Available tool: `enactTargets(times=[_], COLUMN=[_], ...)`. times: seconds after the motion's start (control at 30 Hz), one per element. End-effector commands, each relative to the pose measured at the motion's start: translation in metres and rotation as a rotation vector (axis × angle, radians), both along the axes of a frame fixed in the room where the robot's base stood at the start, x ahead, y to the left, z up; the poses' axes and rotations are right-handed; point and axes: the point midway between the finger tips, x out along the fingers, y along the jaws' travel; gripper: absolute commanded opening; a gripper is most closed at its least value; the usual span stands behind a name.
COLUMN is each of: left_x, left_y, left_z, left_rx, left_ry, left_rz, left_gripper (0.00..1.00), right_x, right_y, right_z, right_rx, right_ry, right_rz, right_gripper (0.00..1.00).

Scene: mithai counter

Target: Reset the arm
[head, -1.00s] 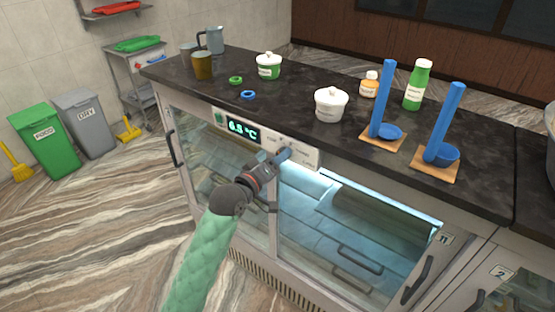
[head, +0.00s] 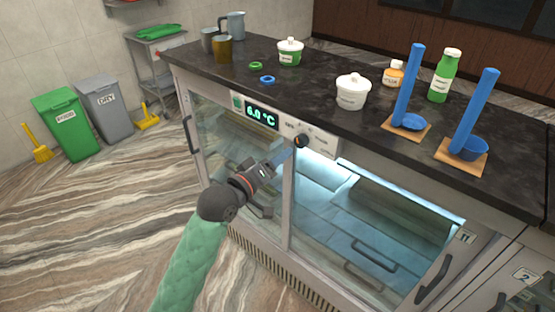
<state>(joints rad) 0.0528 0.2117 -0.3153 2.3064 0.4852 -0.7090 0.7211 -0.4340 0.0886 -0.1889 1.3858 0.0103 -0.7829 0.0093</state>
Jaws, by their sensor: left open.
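My left arm comes in from the lower left in a green quilted sleeve. Its left gripper (head: 279,158) is open, with nothing seen between its fingers. It is in front of the chilled counter (head: 289,215), just below and left of the black knob (head: 301,141) on the control panel, and looks apart from the knob. The green display (head: 262,115) reads 6.0 °C. My right gripper is not in view.
On the dark countertop (head: 310,77) stand a white lidded pot (head: 352,92), a green-labelled pot (head: 290,52), a green bottle (head: 444,77) and two blue ladles on wooden boards. Bins (head: 68,124) stand at the left.

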Motion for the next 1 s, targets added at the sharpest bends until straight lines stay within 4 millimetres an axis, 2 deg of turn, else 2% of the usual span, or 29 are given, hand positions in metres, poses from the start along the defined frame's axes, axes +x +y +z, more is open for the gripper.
enactTargets(times=[0.27,0.5,0.57,0.77,0.87,0.97,1.0], left_x=[0.000,0.004,0.014,0.049,0.068,0.084,0.088], left_y=[0.000,0.002,0.006,0.022,0.034,0.049,0.055], left_z=[0.000,-0.007,-0.023,-0.086,-0.127,-0.179,-0.202], left_rx=[0.016,0.190,0.267,0.479,0.586,0.699,0.742], left_ry=[-0.012,-0.108,-0.122,-0.112,-0.087,-0.043,-0.021], left_rz=[0.000,0.015,0.031,0.071,0.086,0.096,0.096], left_gripper=[0.55,0.55,0.55,0.55,0.55,0.55,0.55], right_x=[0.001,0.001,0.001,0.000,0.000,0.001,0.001], right_y=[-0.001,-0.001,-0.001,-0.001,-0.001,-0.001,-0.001], right_z=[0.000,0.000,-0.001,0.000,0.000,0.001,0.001], right_rx=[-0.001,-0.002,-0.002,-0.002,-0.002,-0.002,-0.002], right_ry=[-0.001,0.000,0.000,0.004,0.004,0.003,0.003], right_rz=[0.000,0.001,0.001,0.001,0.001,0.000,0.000], right_gripper=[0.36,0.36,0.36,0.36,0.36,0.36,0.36])
